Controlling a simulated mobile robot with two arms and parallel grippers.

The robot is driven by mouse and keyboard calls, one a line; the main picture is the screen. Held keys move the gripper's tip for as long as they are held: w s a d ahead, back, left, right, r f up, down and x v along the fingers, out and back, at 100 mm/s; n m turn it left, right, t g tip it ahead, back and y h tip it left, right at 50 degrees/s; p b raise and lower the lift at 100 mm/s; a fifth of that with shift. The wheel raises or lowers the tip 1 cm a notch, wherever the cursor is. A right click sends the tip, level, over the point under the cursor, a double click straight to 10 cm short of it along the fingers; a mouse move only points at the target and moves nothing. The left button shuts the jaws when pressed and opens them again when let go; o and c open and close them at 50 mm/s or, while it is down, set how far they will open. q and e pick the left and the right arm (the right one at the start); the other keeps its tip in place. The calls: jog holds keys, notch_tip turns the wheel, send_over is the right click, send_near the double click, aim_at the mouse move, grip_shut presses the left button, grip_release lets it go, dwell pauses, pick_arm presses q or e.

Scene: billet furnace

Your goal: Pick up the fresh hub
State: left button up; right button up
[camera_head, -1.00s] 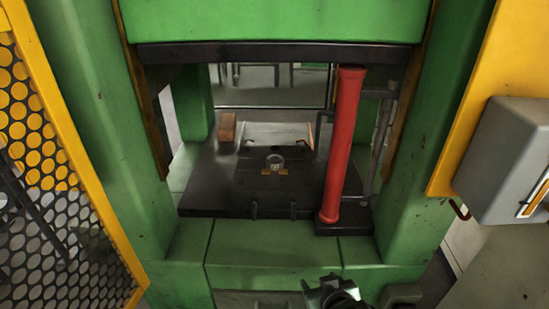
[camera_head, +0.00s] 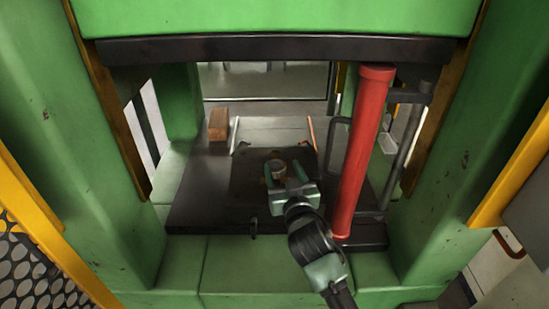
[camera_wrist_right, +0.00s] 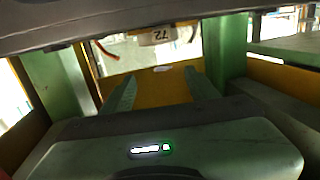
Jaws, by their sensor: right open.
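In the right wrist view, a pale round piece with a mark like "72" (camera_wrist_right: 155,36), apparently the hub, shows beyond the two open fingers (camera_wrist_right: 160,76). Nothing is between the fingers. I cannot tell the exact gap to the hub. My left gripper is not in view.
A red upright cylinder (camera_head: 362,150) stands close to the right of my right arm. A brown block (camera_head: 219,124) lies at the back left of the bed. Green press columns (camera_head: 105,150) stand on both sides. The left of the bed is clear.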

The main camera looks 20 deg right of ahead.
aim_at(277, 158)
jog(key=w, duration=0.5)
jog(key=shift+f, duration=0.2)
grip_shut()
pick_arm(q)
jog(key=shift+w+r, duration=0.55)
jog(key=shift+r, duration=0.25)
pick_arm(e)
jog(key=shift+r, duration=0.1)
